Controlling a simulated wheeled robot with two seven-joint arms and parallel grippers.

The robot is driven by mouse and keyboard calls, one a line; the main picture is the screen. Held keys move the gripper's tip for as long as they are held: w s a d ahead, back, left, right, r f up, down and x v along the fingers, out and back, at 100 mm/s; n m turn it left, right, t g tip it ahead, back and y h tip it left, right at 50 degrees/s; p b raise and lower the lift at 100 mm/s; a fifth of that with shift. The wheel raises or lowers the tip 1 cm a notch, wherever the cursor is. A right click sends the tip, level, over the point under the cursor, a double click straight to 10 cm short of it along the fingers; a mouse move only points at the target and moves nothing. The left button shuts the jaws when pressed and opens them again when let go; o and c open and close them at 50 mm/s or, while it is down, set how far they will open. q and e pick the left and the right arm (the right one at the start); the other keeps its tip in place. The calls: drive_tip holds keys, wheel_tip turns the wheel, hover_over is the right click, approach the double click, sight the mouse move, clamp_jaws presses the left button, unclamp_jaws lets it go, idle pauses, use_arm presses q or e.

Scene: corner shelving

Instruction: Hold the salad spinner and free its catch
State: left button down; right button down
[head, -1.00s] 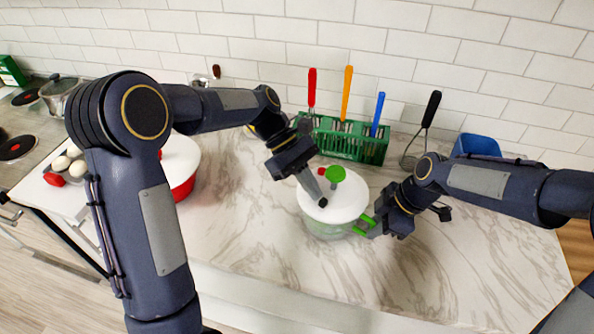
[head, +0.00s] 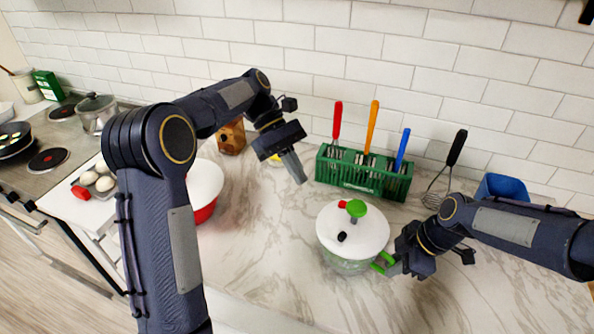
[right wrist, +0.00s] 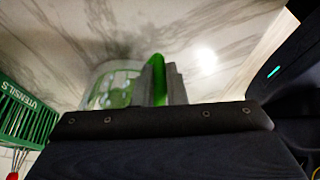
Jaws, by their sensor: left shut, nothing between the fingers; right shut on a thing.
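The salad spinner (head: 343,262) stands upright on the counter, with a clear bowl and a white lid (head: 368,238). On the lid are a green knob (head: 356,208), a small red piece (head: 342,204) beside it and a black button (head: 341,237) nearer the front. I cannot tell which piece is the catch. My right gripper (head: 390,268) is shut on the green side handle (head: 379,267); the right wrist view shows the handle (right wrist: 158,75) between the fingers. My left gripper (head: 300,178) is shut and empty, raised behind and left of the lid, apart from it.
A green utensil rack (head: 365,180) with red, orange and blue handled tools stands behind the spinner. A whisk (head: 446,171) and a blue container (head: 502,187) are at the right. A red and white bowl (head: 204,188) is at the left. The front counter is clear.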

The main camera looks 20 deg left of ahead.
drive_tip(key=c, duration=1.4)
unclamp_jaws()
